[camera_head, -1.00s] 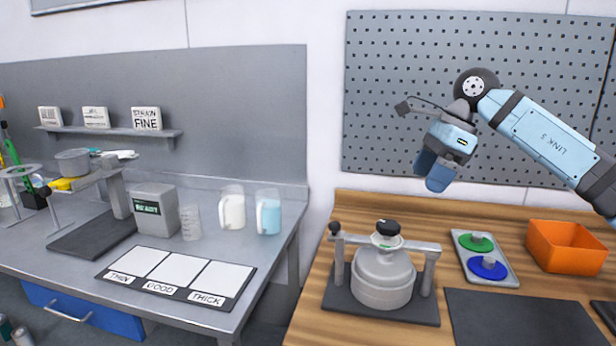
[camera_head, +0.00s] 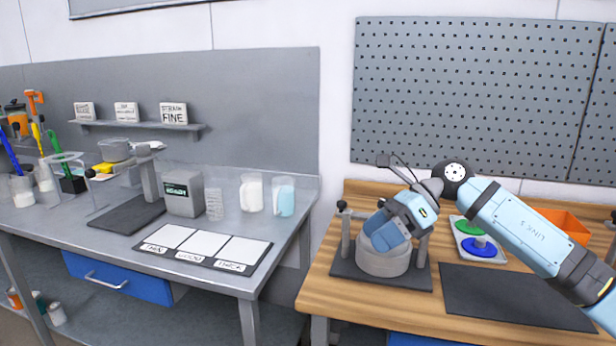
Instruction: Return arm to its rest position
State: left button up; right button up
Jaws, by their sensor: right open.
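My right arm (camera_head: 521,233) comes in from the right, over the wooden bench. My right gripper (camera_head: 380,236) is open and shows in front of the grey drum (camera_head: 383,262), hiding its upper part and lid. I cannot tell from this view whether it touches the drum. The drum sits in a clamp frame on a dark base plate (camera_head: 350,272). My left gripper is not in view.
A tray with a green and a blue disc (camera_head: 480,246), an orange bin (camera_head: 563,224) and a dark mat (camera_head: 512,295) lie right of the drum. The grey bench (camera_head: 285,210) at left holds a display box (camera_head: 183,192) and jugs. A pegboard (camera_head: 480,95) stands behind.

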jog(key=s+a+f+m+t+y, duration=0.8)
jog(key=m+y, duration=0.4)
jog(key=m, duration=0.3)
jog(key=s+d+f+m+t+h, duration=0.2)
jog(key=d+f+m+t+h, duration=0.2)
jog(key=f+m+t+h, duration=0.55)
jog(key=s+d+f+m+t+h, duration=0.2)
jog(key=s+d+f+m+h, duration=0.3)
jog(key=m, duration=0.9)
jog(key=s+d+f+m+g+h, duration=0.25)
jog(key=s+f+m, duration=0.25)
jog(key=s+f, duration=0.25)
jog(key=s+d+f+m+g+h, duration=0.2)
jog(key=s+f+m+g, duration=0.3)
jog(key=f, duration=0.4)
pick_arm(q)
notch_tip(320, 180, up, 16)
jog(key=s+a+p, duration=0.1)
jog(key=p, duration=2.1)
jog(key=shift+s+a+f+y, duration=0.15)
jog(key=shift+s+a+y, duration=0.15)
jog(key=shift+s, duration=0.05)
pick_arm(e)
notch_tip(320, 180, up, 16)
jog(key=s+d+t, duration=0.1)
jog(key=s, duration=0.1)
jog(key=shift+s+d+f+h, duration=0.2)
jog(key=shift+s+f+h, duration=0.1)
jog(key=shift+s, duration=0.1)
